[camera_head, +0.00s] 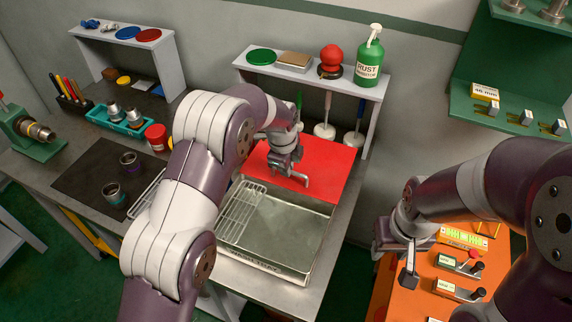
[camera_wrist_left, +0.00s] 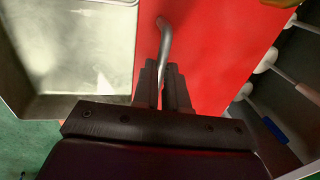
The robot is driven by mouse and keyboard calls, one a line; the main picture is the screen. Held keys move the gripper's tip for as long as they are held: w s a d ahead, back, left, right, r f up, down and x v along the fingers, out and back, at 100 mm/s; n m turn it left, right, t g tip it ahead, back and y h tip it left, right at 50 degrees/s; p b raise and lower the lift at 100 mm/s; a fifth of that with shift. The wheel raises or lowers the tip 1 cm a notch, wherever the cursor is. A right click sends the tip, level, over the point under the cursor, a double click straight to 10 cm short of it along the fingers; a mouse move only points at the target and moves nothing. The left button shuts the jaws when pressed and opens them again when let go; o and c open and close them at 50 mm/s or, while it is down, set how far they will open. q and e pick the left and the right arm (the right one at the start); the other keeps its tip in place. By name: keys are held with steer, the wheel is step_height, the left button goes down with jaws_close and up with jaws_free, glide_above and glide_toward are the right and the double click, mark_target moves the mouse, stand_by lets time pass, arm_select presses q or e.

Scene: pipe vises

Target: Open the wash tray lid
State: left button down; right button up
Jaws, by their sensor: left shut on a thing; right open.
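The wash tray (camera_head: 318,240) is a shallow metal basin on the bench, and its bare interior is exposed. Its red lid (camera_head: 335,165) is at the back of the basin, clear of most of the opening; I cannot tell its exact tilt. My left gripper (camera_head: 296,172) is at the lid's near edge, shut on a bent grey handle (camera_head: 307,182). In the left wrist view, the handle (camera_wrist_left: 166,38) rises from between the fingers (camera_wrist_left: 162,85) beside the red lid (camera_wrist_left: 215,45). My right gripper (camera_head: 408,272) is open, over the orange bench at the right.
A wire rack (camera_head: 240,212) lies at the tray's left side. A shelf (camera_head: 310,78) with a green pump bottle (camera_head: 370,58) stands behind the lid, with brushes (camera_head: 325,130) below it. A dark mat (camera_head: 90,180) with two cups lies at the left.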

arm_select(q)
steer(key=c, duration=1.2)
jaws_free()
steer(key=shift+o, duration=0.2)
steer(key=shift+r, duration=0.15)
step_height(320, 180, up, 12)
steer(key=s+a+b, duration=0.1)
steer(key=s+b, duration=0.1)
steer(key=shift+s+r, duration=0.15)
steer(key=shift+s, duration=0.05)
steer(key=s+a+f+n, duration=0.3)
steer(key=s+a+n, duration=0.4)
steer(key=s+n, duration=0.4)
steer(key=s+a+f+n, duration=0.4)
steer(key=s+a+n, duration=0.3)
steer(key=s+n, duration=0.3)
steer(key=s, duration=0.3)
steer(key=shift+s+a+f+n+g+y, duration=0.2)
steer(key=shift+s+n+g+y, duration=0.1)
steer(key=shift+n+y, duration=0.1)
